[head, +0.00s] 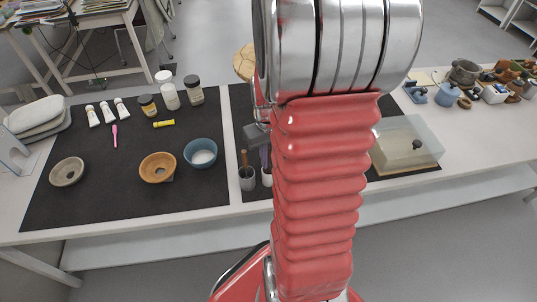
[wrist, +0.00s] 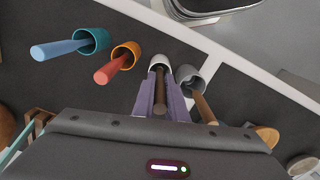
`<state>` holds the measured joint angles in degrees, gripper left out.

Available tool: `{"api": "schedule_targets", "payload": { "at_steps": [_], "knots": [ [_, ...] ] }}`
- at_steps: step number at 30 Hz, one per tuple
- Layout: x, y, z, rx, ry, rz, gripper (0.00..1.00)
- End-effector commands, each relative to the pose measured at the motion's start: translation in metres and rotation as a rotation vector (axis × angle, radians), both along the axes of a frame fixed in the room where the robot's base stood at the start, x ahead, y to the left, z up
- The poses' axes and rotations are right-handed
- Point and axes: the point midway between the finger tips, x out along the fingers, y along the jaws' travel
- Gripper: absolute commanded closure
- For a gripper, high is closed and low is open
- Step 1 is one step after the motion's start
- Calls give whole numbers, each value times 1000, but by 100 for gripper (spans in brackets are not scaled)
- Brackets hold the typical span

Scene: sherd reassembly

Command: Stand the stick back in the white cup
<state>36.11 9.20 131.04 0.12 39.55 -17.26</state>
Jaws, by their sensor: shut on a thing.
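The white cup (wrist: 160,61) stands in the upper middle of the wrist view. In the head view the white cup (head: 266,178) is partly hidden behind my arm. My gripper (wrist: 161,98), with purple fingers, is shut on a dark brown stick (wrist: 159,97) above the cup. The stick's far end overlaps the cup's mouth and looks to be at or inside it; how deep it goes is hidden. In the head view my gripper (head: 264,157) points down over the cup, partly covered by my arm.
A grey cup (wrist: 190,76) with a brown stick stands close beside the white cup. An orange cup (wrist: 128,51) with a red stick and a teal cup (wrist: 96,40) with a blue stick are further left. A clear box (head: 408,143) stands to the right.

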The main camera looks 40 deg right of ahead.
Motion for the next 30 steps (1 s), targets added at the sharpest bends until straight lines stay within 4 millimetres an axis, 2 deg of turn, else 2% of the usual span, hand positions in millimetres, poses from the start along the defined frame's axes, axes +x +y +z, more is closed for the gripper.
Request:
{"api": "schedule_targets", "payload": {
  "at_steps": [14, 15, 24, 30],
  "knots": [
    [0, 0, -6, 0, 0, 0, 100],
    [0, 0, -6, 0, 0, 0, 87],
    [0, 0, -6, 0, 0, 0, 66],
    [0, 0, -6, 0, 0, 1, 66]
  ]
}}
